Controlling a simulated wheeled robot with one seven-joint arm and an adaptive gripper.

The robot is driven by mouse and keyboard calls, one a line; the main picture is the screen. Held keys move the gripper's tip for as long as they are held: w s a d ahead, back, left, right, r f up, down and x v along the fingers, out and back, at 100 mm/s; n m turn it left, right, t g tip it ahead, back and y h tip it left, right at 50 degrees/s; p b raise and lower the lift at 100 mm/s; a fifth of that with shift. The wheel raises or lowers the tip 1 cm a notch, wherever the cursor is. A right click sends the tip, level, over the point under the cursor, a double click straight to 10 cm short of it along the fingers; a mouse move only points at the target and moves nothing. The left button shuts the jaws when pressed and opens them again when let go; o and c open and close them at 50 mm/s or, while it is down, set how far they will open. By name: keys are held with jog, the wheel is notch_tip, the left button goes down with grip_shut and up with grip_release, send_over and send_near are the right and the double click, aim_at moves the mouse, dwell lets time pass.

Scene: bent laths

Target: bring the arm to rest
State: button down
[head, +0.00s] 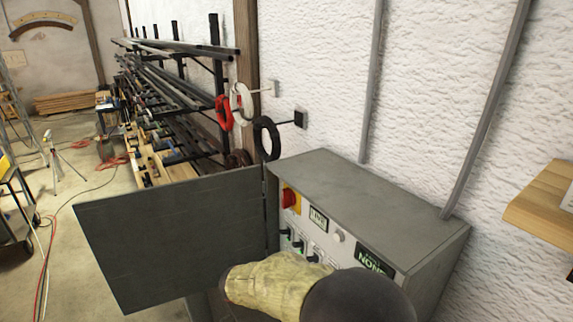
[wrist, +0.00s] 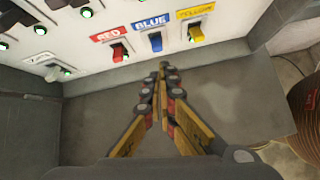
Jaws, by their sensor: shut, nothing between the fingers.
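My gripper (wrist: 163,72) shows in the wrist view with its two yellow-and-black fingers closed together at the tips and nothing held. It is over the grey lower part of the control box (wrist: 105,115), apart from the labelled switches. A red switch (wrist: 119,53), a blue switch (wrist: 155,42) and a yellow switch (wrist: 195,33) sit on the white panel above the fingertips in that view. In the head view, my arm in its pale yellow cover reaches in front of the box (head: 375,200) and hides the gripper and part of the panel.
The box's grey door (head: 170,240) stands open to the left. A red rotary knob (head: 289,198) and a "NONE" display (head: 372,262) are on the panel. Cable coils (head: 266,138) hang on the wall behind. A wooden shelf (head: 540,207) juts out at right.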

jog(key=s+d+m+y+b, duration=0.2)
jog(key=s+d+m+b, duration=0.3)
jog(key=s, duration=0.4)
jog(key=s+d+r+m+t+y+b, duration=0.1)
jog(key=s+d+m+y+b, duration=0.1)
jog(key=s+d+m+b, duration=0.3)
jog(key=s+d+r+m+y+b, duration=0.1)
jog(key=s+d+m+y+b, duration=0.1)
jog(key=s+d+m+b, duration=0.3)
jog(key=s+m+b, duration=0.4)
jog(key=s+m, duration=0.3)
jog(key=shift+s+y+b, duration=0.3)
jog(key=shift+s+y, duration=0.1)
